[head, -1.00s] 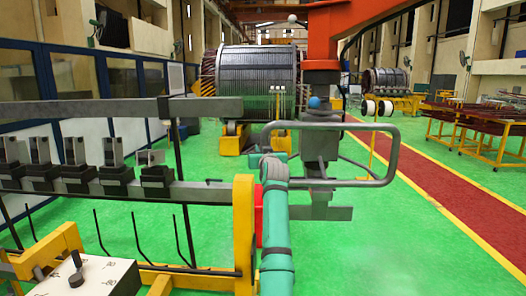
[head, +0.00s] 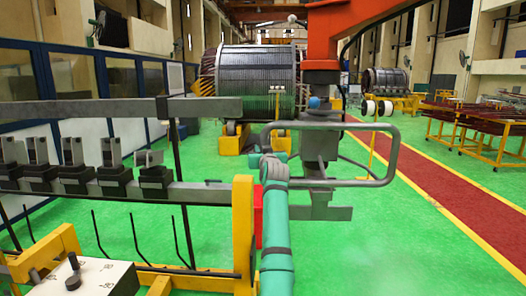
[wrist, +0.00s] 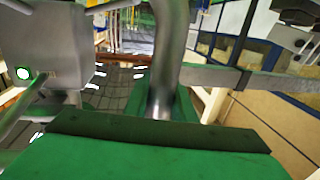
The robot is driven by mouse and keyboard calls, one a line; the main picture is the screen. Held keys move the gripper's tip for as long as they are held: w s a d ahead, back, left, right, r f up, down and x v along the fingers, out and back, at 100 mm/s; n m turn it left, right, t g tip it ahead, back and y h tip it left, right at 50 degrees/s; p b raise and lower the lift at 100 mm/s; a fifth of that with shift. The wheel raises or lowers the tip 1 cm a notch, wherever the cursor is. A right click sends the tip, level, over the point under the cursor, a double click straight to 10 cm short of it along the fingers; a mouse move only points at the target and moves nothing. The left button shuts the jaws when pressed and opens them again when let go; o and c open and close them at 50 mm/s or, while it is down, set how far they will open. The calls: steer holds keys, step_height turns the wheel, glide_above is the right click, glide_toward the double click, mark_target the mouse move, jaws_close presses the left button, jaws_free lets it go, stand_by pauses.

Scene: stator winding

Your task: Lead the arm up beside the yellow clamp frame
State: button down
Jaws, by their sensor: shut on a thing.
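The yellow clamp frame (head: 243,235) stands upright at lower centre in the head view, carrying a long grey bar with dark clamp blocks (head: 72,165) to the left. The hanging arm has an orange upper part (head: 345,28), a grey head (head: 319,148) and a grey loop handle (head: 385,150). My gripper (head: 272,158) is at the handle's left end, shut on it. In the wrist view the handle tube (wrist: 167,55) runs down to my gripper's green part (wrist: 160,150). The hanging arm is just right of the frame, apart from it in the picture. My forearm hides part of the frame's right side.
A control box with a lever (head: 92,277) is at lower left. A red box (head: 258,212) shows behind the frame's edge. A large stator drum (head: 252,80) stands behind. Green floor (head: 400,240) is open to the right, before the red walkway (head: 455,200).

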steer(key=shift+f, duration=0.1)
steer(key=c, duration=1.4)
jaws_free()
